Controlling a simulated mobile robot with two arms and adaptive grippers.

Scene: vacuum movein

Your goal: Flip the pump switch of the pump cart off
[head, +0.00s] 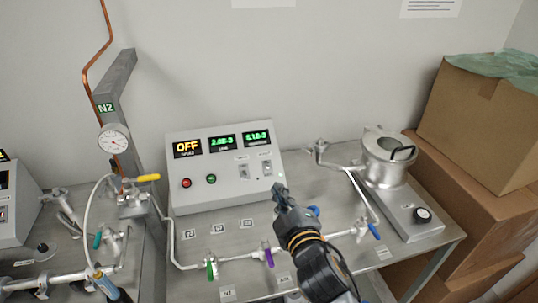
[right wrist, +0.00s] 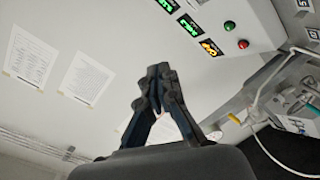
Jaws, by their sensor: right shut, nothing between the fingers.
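The pump cart's grey sloped control box (head: 225,190) stands on a metal bench in the head view. Its left display (head: 187,148) reads OFF in amber, and two others show green figures. Below are a red button, a green button and two small switches, the left switch (head: 243,172) and the right switch (head: 266,168). Their labels are too small to read. My right gripper (head: 279,188) is shut and empty, close to the box's right edge, below and right of the right switch. Its closed fingertips (right wrist: 158,72) show in the right wrist view. Contact cannot be told. My left gripper is not seen.
Valves with green (head: 211,269), purple (head: 268,256) and blue handles line the piping in front of the box. A metal chamber (head: 386,165) stands right, beside stacked cardboard boxes (head: 480,120). A gauge post (head: 120,130) rises at left.

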